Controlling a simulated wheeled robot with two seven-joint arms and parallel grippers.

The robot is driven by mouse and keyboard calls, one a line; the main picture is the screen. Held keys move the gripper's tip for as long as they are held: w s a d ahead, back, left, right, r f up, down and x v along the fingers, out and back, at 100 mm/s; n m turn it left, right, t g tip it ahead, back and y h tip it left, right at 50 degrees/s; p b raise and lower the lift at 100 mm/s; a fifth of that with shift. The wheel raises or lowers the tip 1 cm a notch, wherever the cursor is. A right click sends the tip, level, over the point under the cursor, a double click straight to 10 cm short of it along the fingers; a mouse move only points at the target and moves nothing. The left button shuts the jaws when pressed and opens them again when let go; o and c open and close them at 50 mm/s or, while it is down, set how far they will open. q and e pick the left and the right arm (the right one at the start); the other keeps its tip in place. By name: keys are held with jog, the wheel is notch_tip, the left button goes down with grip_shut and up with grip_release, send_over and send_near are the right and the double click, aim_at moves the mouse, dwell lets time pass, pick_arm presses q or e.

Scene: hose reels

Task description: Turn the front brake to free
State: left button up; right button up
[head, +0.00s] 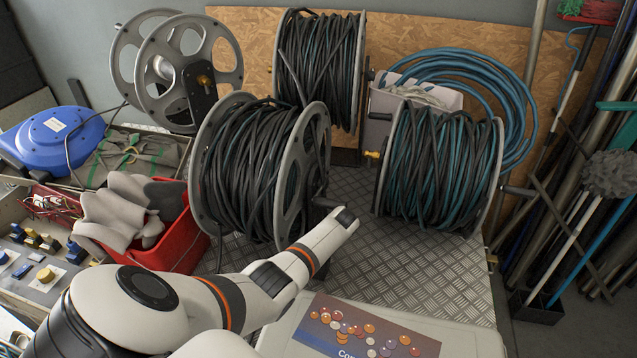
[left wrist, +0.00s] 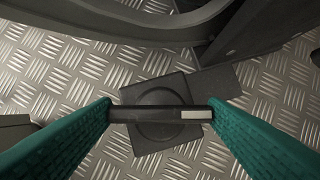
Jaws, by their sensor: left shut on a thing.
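My left gripper (left wrist: 160,114) shows in the left wrist view with its two teal fingers shut on the ends of a dark bar-shaped brake lever (left wrist: 150,114). The lever has a pale patch toward its right end. It lies across a round dark hub on a square dark plate (left wrist: 145,144), which rests on the tread-plate floor. In the head view my left arm's tip is beside the front black-hose reel (head: 255,165), at its lower right. The fingertips and the brake are hidden there. My right gripper is not in view.
A teal-and-black hose reel (head: 440,165) stands to the right, another black-hose reel (head: 320,65) behind and empty reels (head: 185,65) at back left. A red bin (head: 180,240) with gloves is left of my arm. Bare tread plate (head: 390,255) lies right of my arm tip.

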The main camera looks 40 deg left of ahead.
pick_arm(q)
jog(key=shift+n+g, duration=0.3)
jog(key=shift+n, duration=0.4)
jog(key=shift+r, duration=0.1)
jog(key=o, duration=1)
jog(key=shift+w+d+r, duration=0.1)
jog(key=shift+d+r, duration=0.1)
jog(key=shift+r, duration=0.35)
jog(key=shift+w+d+r, duration=0.1)
jog(key=shift+d+r, duration=0.15)
jog(key=shift+r, duration=0.35)
jog(key=w+d+b, duration=0.3)
jog(key=d, duration=0.8)
jog(key=shift+d+r, duration=0.2)
jog(key=shift+d, duration=0.2)
